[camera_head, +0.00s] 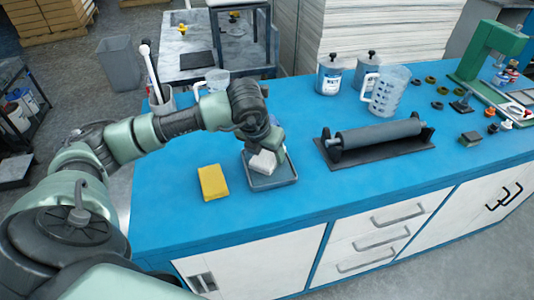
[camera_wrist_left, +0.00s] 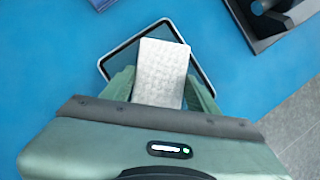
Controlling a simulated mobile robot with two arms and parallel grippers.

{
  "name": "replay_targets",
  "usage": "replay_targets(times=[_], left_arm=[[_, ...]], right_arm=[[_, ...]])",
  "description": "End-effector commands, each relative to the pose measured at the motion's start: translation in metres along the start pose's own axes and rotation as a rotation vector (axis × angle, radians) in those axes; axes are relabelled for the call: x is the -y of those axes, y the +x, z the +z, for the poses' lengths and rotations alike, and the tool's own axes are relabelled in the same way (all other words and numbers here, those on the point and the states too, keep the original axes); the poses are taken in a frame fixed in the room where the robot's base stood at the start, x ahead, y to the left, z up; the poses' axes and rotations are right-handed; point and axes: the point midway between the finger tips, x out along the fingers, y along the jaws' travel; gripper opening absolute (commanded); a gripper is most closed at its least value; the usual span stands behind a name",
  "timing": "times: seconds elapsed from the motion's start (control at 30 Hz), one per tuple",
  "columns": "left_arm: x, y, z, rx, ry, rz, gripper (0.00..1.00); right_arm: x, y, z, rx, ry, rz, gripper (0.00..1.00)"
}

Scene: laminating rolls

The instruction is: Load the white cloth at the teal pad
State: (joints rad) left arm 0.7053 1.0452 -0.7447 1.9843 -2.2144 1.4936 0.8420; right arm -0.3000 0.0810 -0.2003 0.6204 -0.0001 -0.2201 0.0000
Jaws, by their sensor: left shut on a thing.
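The white cloth (camera_head: 263,163) is a small pale block held in my left gripper (camera_head: 266,147). In the left wrist view the cloth (camera_wrist_left: 160,70) lies between the two green fingers (camera_wrist_left: 161,88), which are shut on it. Beneath it is a shallow grey-rimmed tray (camera_head: 273,185). The teal pad (camera_wrist_left: 124,62) shows as the tray's dark teal inner surface around the cloth. The cloth is over the tray; I cannot tell whether it touches the pad. My right gripper is not in view.
A yellow sponge (camera_head: 213,182) lies left of the tray on the blue bench. A black roller stand (camera_head: 376,141) is to the right. Two metal cans (camera_head: 329,76) and a clear jug (camera_head: 389,91) stand behind. The bench front before the tray is clear.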

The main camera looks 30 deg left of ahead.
Motion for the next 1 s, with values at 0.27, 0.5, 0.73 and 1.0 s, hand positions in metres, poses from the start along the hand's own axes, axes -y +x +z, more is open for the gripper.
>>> replay_targets(times=[0.27,0.5,0.73,1.0], left_arm=[[0.000,-0.024,0.011,0.004,0.000,0.000,0.27],[0.000,-0.042,0.018,0.004,0.000,-0.001,0.27],[0.000,-0.047,0.020,0.002,0.000,0.000,0.27],[0.000,-0.046,0.020,0.003,0.000,0.000,0.27]], right_arm=[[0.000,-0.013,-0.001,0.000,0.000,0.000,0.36],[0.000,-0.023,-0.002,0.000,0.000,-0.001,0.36],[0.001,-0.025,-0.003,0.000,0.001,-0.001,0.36],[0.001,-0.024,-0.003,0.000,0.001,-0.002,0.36]])
